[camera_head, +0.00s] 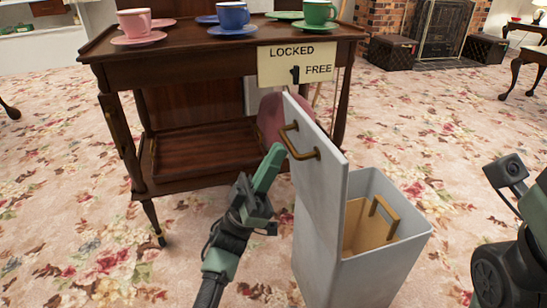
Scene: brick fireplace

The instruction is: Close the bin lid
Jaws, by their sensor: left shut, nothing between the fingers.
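The pale grey bin (385,262) stands on the carpet right of my left gripper. Its lid (318,185) stands open and nearly upright along the bin's left side, with a brass handle (299,143) on the face turned left.
A wooden trolley (185,68) stands behind, with pink, blue and green cups (233,15) on saucers. A sign (297,64) reading LOCKED and FREE hangs on its edge. A pink object (270,118) is partly hidden behind the lid. Floral carpet (90,240) is clear at left.

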